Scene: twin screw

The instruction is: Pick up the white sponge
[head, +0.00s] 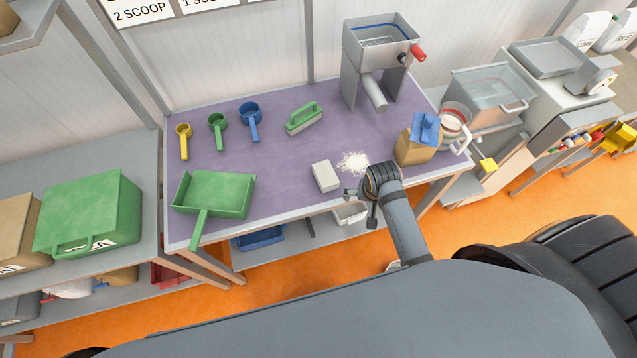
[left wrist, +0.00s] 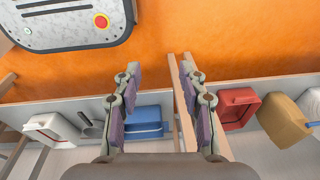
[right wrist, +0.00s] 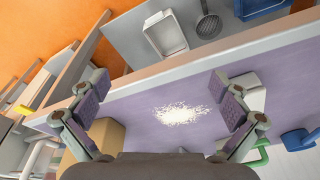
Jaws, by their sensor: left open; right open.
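The white sponge (head: 326,176) is a pale block lying on the purple tabletop (head: 275,175) near its front edge. It sits left of a pile of white powder (head: 353,162). My right gripper (head: 361,200) is over the table's front edge, just right of the sponge, open and empty. In the right wrist view my open fingers (right wrist: 160,88) span the powder, and the sponge (right wrist: 256,98) shows partly hidden behind the right-hand finger. My left gripper (left wrist: 160,73) is open and empty above the orange floor and lower shelf in the left wrist view; it is out of the head view.
A green dustpan (head: 215,194) lies left on the table, with a green-handled brush (head: 304,118) and several coloured scoops behind. A paper bag (head: 417,143) with a blue top stands right of the powder. A metal machine (head: 380,60) stands at the back.

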